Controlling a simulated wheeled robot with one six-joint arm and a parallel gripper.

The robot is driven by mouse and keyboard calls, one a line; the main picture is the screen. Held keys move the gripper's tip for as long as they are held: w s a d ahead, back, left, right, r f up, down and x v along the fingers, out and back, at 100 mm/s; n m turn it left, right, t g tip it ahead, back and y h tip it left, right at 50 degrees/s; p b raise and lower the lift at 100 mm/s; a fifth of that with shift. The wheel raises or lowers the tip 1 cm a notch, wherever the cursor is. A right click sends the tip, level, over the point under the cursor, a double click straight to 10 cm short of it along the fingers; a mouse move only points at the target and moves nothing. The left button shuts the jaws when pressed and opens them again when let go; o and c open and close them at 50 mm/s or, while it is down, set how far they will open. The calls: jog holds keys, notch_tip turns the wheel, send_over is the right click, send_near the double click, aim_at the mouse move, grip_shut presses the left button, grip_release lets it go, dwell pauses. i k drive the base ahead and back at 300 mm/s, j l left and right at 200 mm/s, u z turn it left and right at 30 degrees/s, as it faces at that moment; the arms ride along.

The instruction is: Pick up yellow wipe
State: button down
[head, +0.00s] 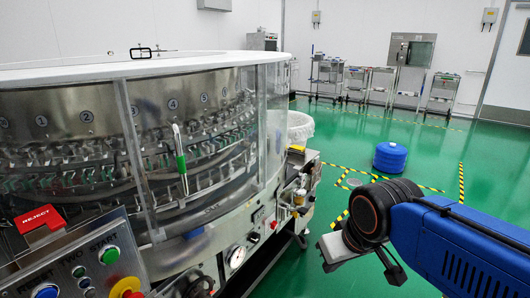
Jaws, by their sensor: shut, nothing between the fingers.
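I cannot clearly make out a yellow wipe in the head view. A small yellow-orange patch (297,148) shows at the right edge of the washer, but I cannot tell what it is. My blue arm reaches in from the right. My gripper (394,272) is at its end, low in the picture, with dark fingers partly hidden by the arm. It is shut, holds nothing, and is in the open space right of the washer.
A blue round container (390,157) stands on the green floor. Steel carts (328,77) line the back wall.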

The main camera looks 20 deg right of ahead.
aim_at(300, 148)
jog(key=z, duration=0.55)
jog(key=u, duration=2.1)
jog(key=z, duration=2.1)
jog(key=i+l+u, duration=0.1)
jog(key=i+l, duration=0.35)
jog(key=i, duration=0.35)
jog(key=i+l+u, duration=0.1)
jog(key=i+l, duration=0.45)
jog(key=i, duration=0.2)
jog(key=i+l+u, duration=0.1)
jog(key=i+l, duration=0.5)
jog(key=i, duration=0.15)
